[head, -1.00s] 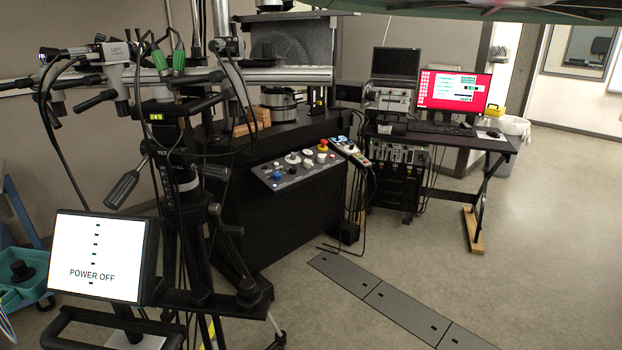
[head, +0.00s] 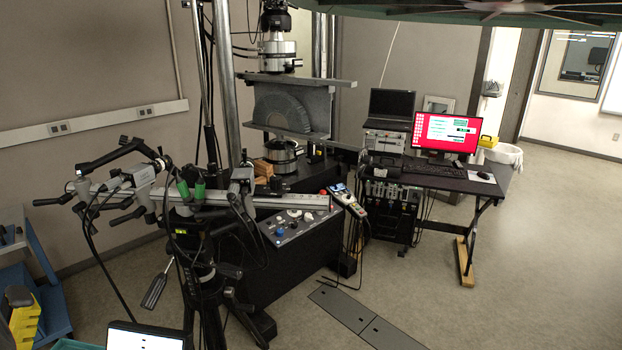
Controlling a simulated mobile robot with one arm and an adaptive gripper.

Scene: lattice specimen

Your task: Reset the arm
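My gripper and arm do not show in the head view. The lattice specimen may be the grey panel with a half-round pattern (head: 290,108), which stands upright in the testing machine. It sits between the upper cylindrical fixture (head: 277,52) and the lower round fixture (head: 282,157). Nothing of mine is seen near it.
A tripod-mounted camera bar (head: 270,199) stands in front of the machine. A control panel (head: 297,222) and a handset (head: 347,200) are beside it. A desk (head: 455,180) with a red-screened monitor (head: 445,134) stands right. Open floor (head: 540,270) lies at the lower right.

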